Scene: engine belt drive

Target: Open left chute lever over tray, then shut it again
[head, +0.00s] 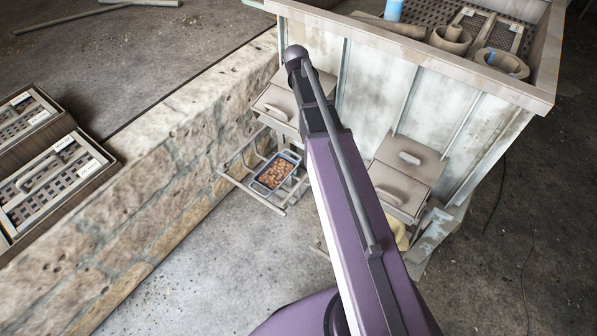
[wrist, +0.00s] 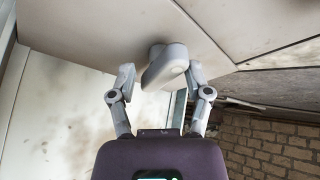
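The left chute (head: 277,102) is a grey-beige box on the pale panelled bin wall, partly hidden by my arm. A tray (head: 261,184) with a dark blue rim holds brown pieces and sits on a metal rack below it. In the wrist view a pale rounded lever (wrist: 165,66) sticks out from a flat beige face. My gripper (wrist: 160,73) is open, with one finger on each side of this lever. A gap shows at the left finger; the right finger is very close, and I cannot tell if it touches. The gripper and lever are hidden in the head view.
A right chute (head: 413,163) with pale handles hangs on the same bin wall. The bin top (head: 548,92) holds bowls and grates. A low stone wall (head: 150,170) runs at the left, with crates (head: 60,180) beyond it. The concrete floor in front is clear.

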